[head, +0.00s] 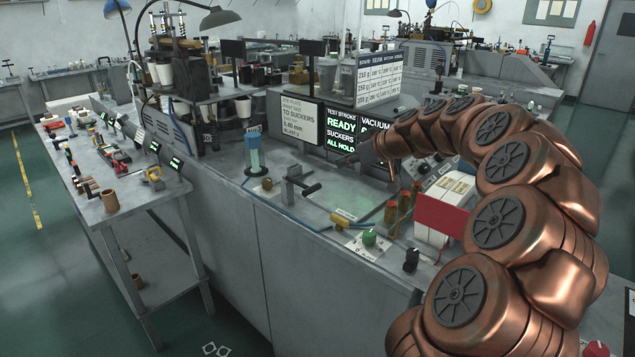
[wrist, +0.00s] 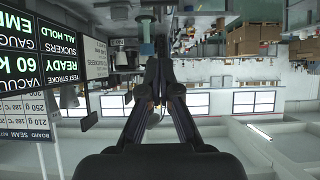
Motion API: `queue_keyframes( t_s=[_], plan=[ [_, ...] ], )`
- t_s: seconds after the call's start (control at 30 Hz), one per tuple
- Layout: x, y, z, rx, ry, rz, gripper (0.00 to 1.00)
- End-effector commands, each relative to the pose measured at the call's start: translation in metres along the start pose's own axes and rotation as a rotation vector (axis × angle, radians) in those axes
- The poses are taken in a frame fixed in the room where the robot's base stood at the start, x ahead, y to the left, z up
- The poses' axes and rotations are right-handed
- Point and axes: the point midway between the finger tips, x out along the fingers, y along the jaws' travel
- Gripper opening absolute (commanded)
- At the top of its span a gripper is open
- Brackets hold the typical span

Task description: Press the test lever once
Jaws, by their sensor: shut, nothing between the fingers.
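A lever with a dark crank arm and a black handle (head: 312,189) stands on the grey bench top, right of a blue-green cylinder (head: 254,156). I take it to be the test lever, as no label on it is readable. The display (head: 343,131) reads "TEST STROKE READY" and "SUCKERS ALL HOLD". The wrist picture is upside down.
A green knob (head: 370,237), a yellow fitting (head: 339,219) and a red-and-white box (head: 441,215) stand on the bench front right. A white notice board (head: 301,121) stands behind the lever. A side table (head: 130,190) with tools is at left.

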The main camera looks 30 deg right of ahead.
Motion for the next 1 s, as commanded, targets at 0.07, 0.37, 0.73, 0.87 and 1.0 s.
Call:
queue_keyframes(
  t_s=[0.07, 0.37, 0.73, 0.87, 1.0],
  plan=[
    [0.0, 0.001, 0.0, -0.001, 0.001, 0.001, 0.0],
    [0.003, -0.001, 0.0, 0.0, -0.001, -0.003, 0.0],
    [0.054, -0.002, -0.002, 0.002, -0.004, -0.006, 0.0],
    [0.076, -0.002, -0.001, 0.003, -0.005, -0.004, 0.0],
    [0.096, -0.002, -0.002, 0.001, -0.003, -0.006, 0.0]
  ],
)
